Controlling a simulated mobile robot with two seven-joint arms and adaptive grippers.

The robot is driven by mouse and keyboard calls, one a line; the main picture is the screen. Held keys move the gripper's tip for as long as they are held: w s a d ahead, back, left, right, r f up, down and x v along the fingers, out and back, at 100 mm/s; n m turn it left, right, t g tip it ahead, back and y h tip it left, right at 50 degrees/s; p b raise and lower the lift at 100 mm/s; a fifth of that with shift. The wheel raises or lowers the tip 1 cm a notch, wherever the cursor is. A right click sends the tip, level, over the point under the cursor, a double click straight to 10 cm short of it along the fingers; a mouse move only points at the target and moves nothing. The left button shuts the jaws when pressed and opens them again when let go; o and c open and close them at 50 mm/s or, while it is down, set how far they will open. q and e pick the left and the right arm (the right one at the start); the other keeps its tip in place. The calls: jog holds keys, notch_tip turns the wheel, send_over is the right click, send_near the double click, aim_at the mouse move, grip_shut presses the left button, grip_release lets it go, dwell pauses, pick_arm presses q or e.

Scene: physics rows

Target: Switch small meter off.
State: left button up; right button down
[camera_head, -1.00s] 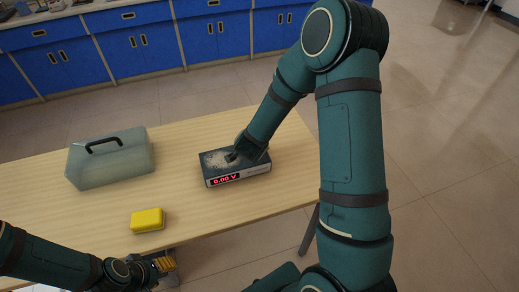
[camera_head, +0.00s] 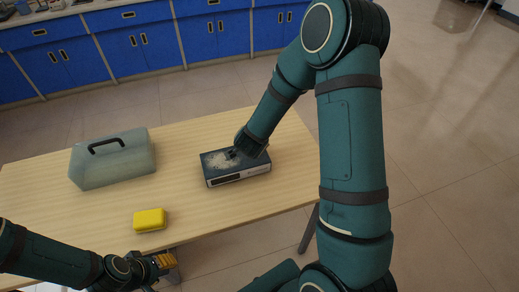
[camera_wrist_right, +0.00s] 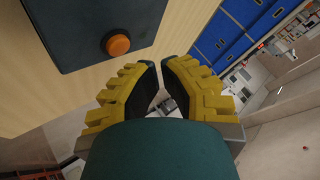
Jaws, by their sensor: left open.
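The small meter (camera_head: 237,176) is a dark box lying on the right part of the wooden table. Its front display strip (camera_head: 238,179) is dark. My right gripper (camera_head: 235,153) is at the meter's top, partly hidden by its own wrist. In the right wrist view, the meter's dark panel (camera_wrist_right: 75,30) carries a round orange button (camera_wrist_right: 118,45). The right gripper's yellow fingers (camera_wrist_right: 159,64) have their tips together with nothing between them, beside the panel. My left gripper (camera_head: 167,261) is open and empty at the table's front edge.
A yellow box (camera_head: 150,220) lies near the table's front edge. A translucent grey case with a black handle (camera_head: 113,165) stands at the left. The table (camera_head: 185,160) is bare between the case and the meter. Blue cabinets (camera_head: 150,45) stand behind.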

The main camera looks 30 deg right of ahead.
notch_tip(320, 180, up, 6)
jog(key=p, duration=0.4)
jog(key=shift+f+p, duration=0.1)
jog(key=shift+p, duration=0.25)
